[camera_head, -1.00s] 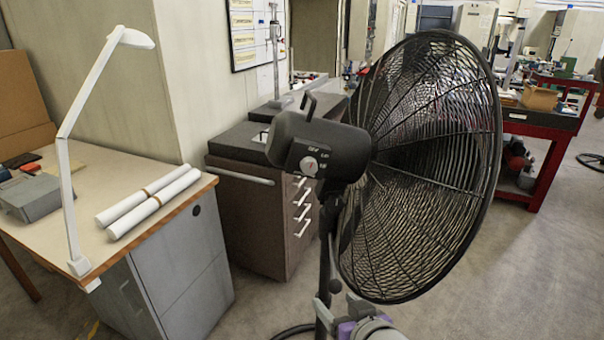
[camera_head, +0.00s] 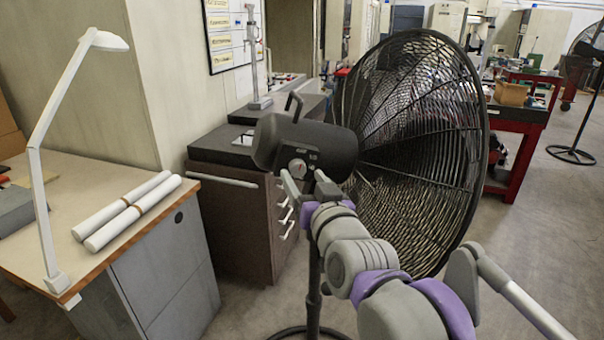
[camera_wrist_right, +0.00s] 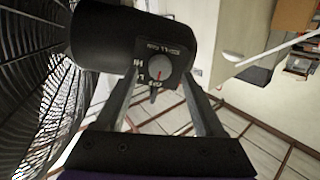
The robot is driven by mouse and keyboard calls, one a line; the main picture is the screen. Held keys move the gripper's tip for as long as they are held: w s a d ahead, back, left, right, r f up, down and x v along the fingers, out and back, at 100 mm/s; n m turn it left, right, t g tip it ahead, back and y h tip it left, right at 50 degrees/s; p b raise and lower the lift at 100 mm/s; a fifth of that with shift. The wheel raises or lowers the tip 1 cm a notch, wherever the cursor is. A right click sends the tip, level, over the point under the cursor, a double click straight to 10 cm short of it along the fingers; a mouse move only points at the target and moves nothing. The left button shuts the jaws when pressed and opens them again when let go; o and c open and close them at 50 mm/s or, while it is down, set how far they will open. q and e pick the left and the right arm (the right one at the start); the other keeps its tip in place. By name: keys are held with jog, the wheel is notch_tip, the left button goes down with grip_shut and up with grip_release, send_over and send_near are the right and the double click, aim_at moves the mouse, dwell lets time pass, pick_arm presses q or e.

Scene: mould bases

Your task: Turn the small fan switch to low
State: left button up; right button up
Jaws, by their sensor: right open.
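The fan (camera_head: 428,140) stands in the middle of the head view, its round black cage facing right. My left gripper is out of view.
A workbench (camera_head: 110,225) with two white rolls (camera_head: 130,212) and a white lamp (camera_head: 45,150) stands at left. A drawer cabinet (camera_head: 235,200) stands behind the fan. A red cart (camera_head: 515,150) is at back right. Open floor lies at right.

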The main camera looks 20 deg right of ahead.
jog(key=shift+w, duration=0.95)
grip_shut()
